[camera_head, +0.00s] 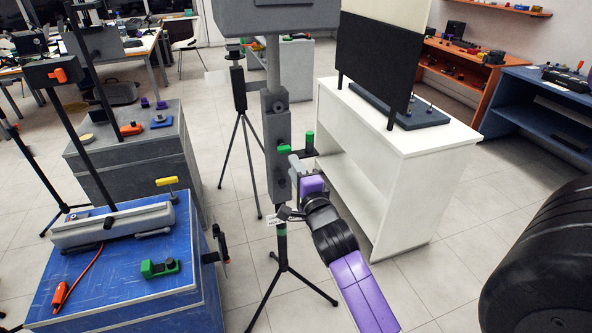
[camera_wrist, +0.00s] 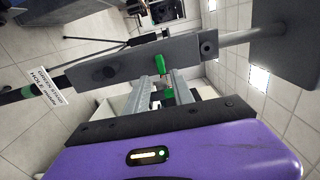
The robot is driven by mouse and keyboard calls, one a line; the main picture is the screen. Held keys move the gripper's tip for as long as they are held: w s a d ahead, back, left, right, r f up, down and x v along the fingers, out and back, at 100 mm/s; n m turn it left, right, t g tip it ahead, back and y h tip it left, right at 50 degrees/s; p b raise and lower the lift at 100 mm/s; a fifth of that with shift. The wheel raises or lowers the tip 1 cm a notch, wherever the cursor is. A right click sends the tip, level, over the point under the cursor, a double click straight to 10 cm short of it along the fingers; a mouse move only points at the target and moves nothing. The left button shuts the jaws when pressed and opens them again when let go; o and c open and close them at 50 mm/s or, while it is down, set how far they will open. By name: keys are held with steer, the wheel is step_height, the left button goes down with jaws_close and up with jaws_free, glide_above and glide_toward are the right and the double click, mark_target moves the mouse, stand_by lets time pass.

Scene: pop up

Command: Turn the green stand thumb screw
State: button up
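The stand is a dark grey upright block (camera_head: 277,120) on a black tripod, in the middle of the head view. A green thumb screw (camera_head: 284,149) shows on its right side. In the wrist view a green knob (camera_wrist: 160,64) sticks out at the edge of the grey block (camera_wrist: 120,68), just past my fingertips. My gripper (camera_wrist: 163,84) is open, with its two grey fingers apart and pointing at the block. In the head view my gripper (camera_head: 294,162) is right beside the block, slightly below the screw. I cannot tell whether the fingers touch the screw.
Another green piece (camera_head: 309,141) stands upright just right of the block. A white label (camera_wrist: 48,88) hangs by the pole. A white cabinet (camera_head: 385,140) with a black panel is close on the right. A blue bench (camera_head: 130,290) with tools is at the left.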

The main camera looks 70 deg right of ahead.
mark_target(285, 151)
steer(key=p+x, duration=0.2)
steer(key=x, duration=0.5)
steer(key=shift+w, duration=0.25)
jaws_close()
